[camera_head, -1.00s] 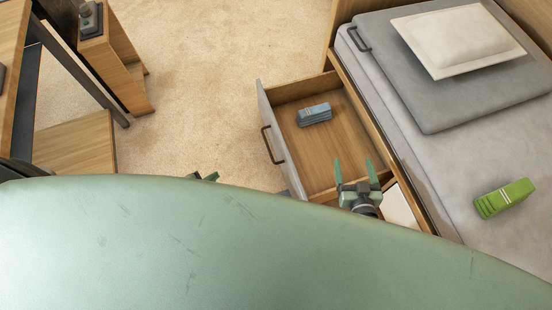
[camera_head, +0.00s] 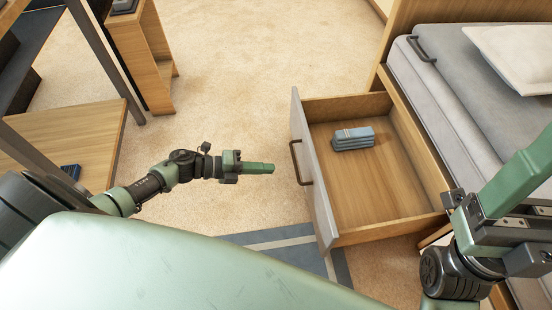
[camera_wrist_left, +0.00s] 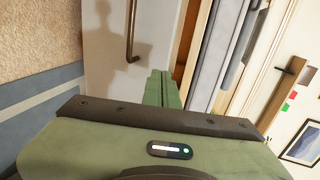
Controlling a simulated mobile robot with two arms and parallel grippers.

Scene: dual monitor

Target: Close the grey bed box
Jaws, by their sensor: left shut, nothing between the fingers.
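The grey bed box is a wooden drawer with a grey front panel (camera_head: 315,185), pulled out from under the bed. Its dark handle (camera_head: 300,163) faces left, and it also shows in the left wrist view (camera_wrist_left: 131,30). A blue-grey bundle (camera_head: 353,138) lies inside the box. My left gripper (camera_head: 271,168) is shut and empty, pointing right at the front panel just left of the handle, with a small gap. In the left wrist view its fingers (camera_wrist_left: 161,90) are together before the panel. My right gripper (camera_head: 515,175) is large at the right edge, partly cut off.
The bed (camera_head: 450,110) with a grey cover and pillow stands at the right. A wooden desk or shelf (camera_head: 70,135) stands at the left. The beige carpet (camera_head: 240,80) is clear between them. A blue-grey striped rug (camera_head: 285,240) lies below the box.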

